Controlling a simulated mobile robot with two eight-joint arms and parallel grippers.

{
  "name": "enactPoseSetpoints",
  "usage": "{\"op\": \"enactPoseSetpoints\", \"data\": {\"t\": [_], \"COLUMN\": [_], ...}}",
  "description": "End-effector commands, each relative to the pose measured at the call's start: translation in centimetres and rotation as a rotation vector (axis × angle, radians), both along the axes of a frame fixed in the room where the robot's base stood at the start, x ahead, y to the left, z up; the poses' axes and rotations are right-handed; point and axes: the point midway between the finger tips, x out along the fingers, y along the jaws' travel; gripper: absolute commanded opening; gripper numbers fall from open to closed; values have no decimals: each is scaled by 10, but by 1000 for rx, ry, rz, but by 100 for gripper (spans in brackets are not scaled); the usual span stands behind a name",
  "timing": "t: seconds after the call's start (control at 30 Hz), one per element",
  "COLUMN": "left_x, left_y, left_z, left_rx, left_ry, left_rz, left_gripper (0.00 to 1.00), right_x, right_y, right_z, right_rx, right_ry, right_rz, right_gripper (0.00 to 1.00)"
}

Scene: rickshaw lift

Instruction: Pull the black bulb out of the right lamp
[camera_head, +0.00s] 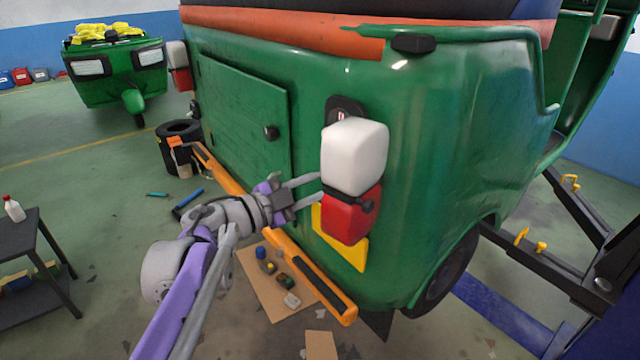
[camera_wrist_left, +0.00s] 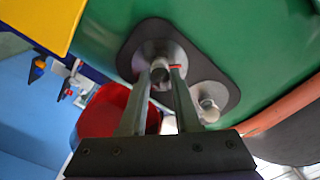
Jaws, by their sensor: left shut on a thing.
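The right lamp has a white-and-red cover (camera_head: 350,180) standing off the green rickshaw's rear corner. A dark base plate (camera_head: 347,104) shows above it and also in the left wrist view (camera_wrist_left: 135,45). My left gripper (camera_head: 316,190) reaches in from the left, its fingertips partly hidden behind the cover. In the left wrist view my left gripper (camera_wrist_left: 161,76) has its fingers on either side of the black bulb (camera_wrist_left: 158,83), shut on it at a round socket. A paler, clear-looking bulb (camera_wrist_left: 208,108) sits in the other socket beside it. My right gripper is out of view.
The red part of the cover (camera_wrist_left: 100,112) is close to the left finger in the wrist view. An orange bumper bar (camera_head: 310,275) lies below my arm.

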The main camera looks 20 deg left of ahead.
Motion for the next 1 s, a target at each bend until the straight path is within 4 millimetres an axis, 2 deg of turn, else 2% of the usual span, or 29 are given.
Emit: {"op": "enactPoseSetpoints", "data": {"t": [0.27,1.0], "left_x": [-3,-31], "left_y": [3,25], "left_z": [0,0], "left_rx": [1,1], "left_ry": [0,0], "left_rz": [1,2], "left_gripper": [4,4], "right_x": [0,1], "right_y": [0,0], "right_z": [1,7], "right_rx": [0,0], "right_ry": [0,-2], "right_rz": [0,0], "right_gripper": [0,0]}}
